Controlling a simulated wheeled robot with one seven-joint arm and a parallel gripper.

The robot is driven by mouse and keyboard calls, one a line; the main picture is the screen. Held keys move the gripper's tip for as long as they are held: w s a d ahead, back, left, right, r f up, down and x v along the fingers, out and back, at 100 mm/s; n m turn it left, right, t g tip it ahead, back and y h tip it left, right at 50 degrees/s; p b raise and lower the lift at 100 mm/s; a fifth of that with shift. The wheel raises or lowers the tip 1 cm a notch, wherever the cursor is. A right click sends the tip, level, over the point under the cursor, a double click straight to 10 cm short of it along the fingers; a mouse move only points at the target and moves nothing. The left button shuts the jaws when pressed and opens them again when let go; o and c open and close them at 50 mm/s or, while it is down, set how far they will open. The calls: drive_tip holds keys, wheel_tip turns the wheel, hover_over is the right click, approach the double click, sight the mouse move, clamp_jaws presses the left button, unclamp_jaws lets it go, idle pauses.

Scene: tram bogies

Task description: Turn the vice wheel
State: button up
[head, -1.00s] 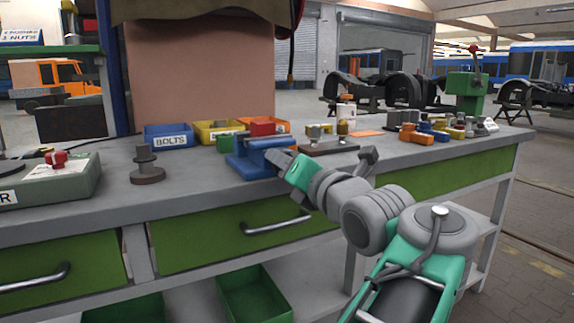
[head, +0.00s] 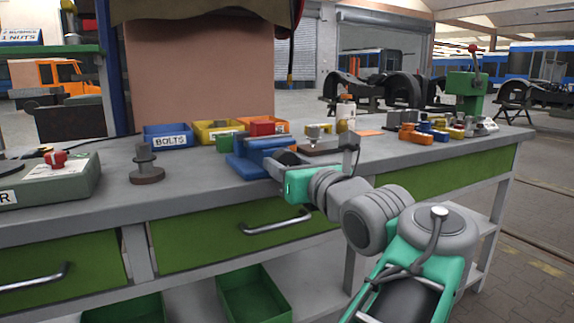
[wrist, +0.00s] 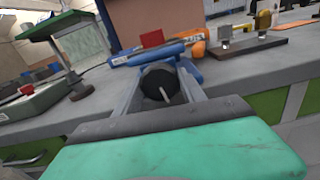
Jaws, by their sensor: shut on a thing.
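The blue vice (head: 255,158) stands at the bench's front edge, and it also shows in the wrist view (wrist: 193,70). Its dark round wheel (wrist: 160,82) faces the wrist camera, with a pale pin-like handle (wrist: 164,95) across its face. My gripper (head: 284,162) is at the vice's front. In the wrist view my two grey fingers (wrist: 157,92) lie on either side of the wheel and are shut on it. In the head view my gripper covers part of the wheel.
A red block (head: 262,128) lies at the vice's back. Blue, yellow and orange bins (head: 168,136) stand behind it. A dark plate with metal pieces (head: 322,148) lies close to its right. A spindle on a round base (head: 146,165) stands left, with clear bench between.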

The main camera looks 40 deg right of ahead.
idle(0.3)
drive_tip(key=o, duration=1.4)
